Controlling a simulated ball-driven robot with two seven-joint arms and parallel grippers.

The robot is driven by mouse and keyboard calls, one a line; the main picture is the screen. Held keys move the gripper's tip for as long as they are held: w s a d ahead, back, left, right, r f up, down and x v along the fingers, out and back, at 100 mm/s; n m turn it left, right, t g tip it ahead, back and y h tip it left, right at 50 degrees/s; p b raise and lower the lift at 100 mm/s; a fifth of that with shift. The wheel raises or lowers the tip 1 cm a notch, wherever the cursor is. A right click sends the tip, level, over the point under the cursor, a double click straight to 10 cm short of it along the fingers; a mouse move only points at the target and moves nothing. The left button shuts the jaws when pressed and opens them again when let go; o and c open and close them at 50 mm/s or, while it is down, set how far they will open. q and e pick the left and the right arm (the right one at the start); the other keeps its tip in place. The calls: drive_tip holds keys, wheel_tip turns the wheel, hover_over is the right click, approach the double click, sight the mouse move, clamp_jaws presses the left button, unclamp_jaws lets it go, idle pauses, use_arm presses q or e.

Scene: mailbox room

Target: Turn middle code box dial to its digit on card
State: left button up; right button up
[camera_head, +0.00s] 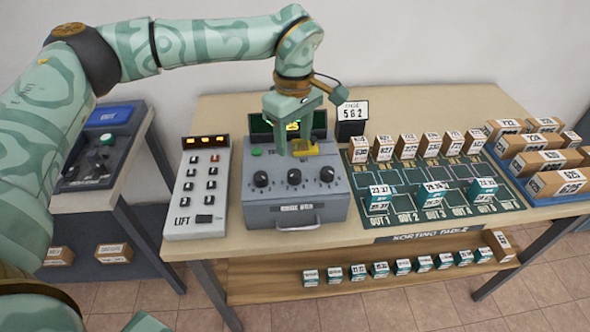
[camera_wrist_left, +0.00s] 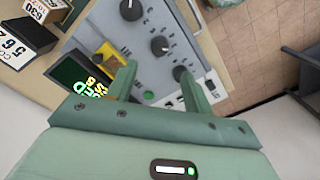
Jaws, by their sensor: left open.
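The grey code box (camera_head: 288,212) stands on the sorting table with three black dials in a row on its sloped face. The middle dial (camera_head: 294,177) also shows in the left wrist view (camera_wrist_left: 159,46); its exact setting is too small to read. The code card (camera_head: 352,112) stands behind the box at the right and appears to read 562. My left gripper (camera_head: 295,149) is open and empty, pointing down over the back part of the box, behind the dials. In the left wrist view its fingers (camera_wrist_left: 160,84) are apart from the middle dial. My right gripper is not in view.
A yellow part (camera_head: 306,149) and a dark screen with green text (camera_wrist_left: 84,78) are at the box's back, close to my fingers. A white lift panel (camera_head: 199,190) stands left. The sorting mat (camera_head: 400,225) with several parcels lies right. A side console (camera_head: 95,150) is far left.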

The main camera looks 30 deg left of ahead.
sight(294, 173)
use_arm(q)
wheel_tip(294, 173, down, 9)
drive_tip(key=shift+f+b, duration=0.15)
drive_tip(key=shift+b, duration=0.7)
drive_tip(key=c, duration=1)
